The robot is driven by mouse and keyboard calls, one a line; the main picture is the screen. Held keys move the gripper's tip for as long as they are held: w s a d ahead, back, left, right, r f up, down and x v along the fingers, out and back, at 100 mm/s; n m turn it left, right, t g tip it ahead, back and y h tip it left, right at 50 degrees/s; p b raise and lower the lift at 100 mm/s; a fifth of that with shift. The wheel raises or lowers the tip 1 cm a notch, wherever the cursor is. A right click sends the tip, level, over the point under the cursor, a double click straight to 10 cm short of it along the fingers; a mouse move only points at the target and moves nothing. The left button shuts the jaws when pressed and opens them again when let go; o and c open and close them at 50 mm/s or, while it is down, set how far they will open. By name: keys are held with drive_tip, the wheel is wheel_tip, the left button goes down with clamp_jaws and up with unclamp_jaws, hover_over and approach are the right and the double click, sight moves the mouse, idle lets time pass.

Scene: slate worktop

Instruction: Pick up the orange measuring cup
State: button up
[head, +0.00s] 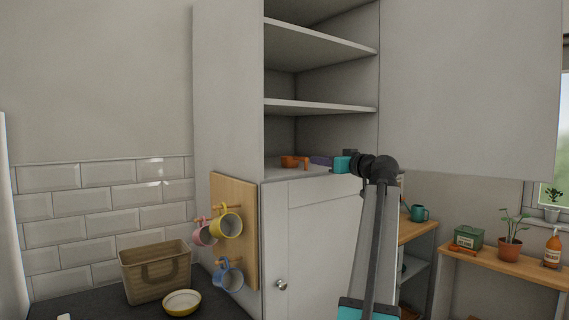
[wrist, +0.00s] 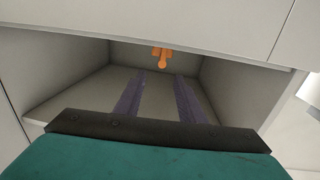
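The orange measuring cup (head: 290,161) sits on the lowest open shelf of the tall cabinet in the head view, its handle toward my gripper. In the wrist view the cup (wrist: 162,51) shows at the top centre, beyond the fingertips; a pale panel edge seems to cut off its upper part. My gripper (head: 314,160) is at this shelf, to the right of the cup. Its two purple fingers (wrist: 160,78) are spread apart with nothing between them, and the handle lies roughly in line with the gap.
The cabinet shelf (head: 278,172) has side walls close around my gripper, with another shelf (head: 320,107) above. Mugs hang on a wooden board (head: 237,262) at the cabinet's left side. A basket (head: 156,272) and a yellow-rimmed bowl (head: 182,303) stand on the dark worktop below.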

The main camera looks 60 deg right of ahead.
sight(307, 158)
drive_tip(key=shift+p+x, duration=1)
drive_tip(key=shift+x, duration=3.35)
drive_tip(key=shift+w+a, duration=0.15)
drive_tip(key=shift+p+x, duration=1.05)
drive_tip(key=shift+x, duration=0.85)
drive_tip(key=shift+w+d, duration=0.3)
drive_tip(key=shift+w, duration=0.3)
clamp_jaws()
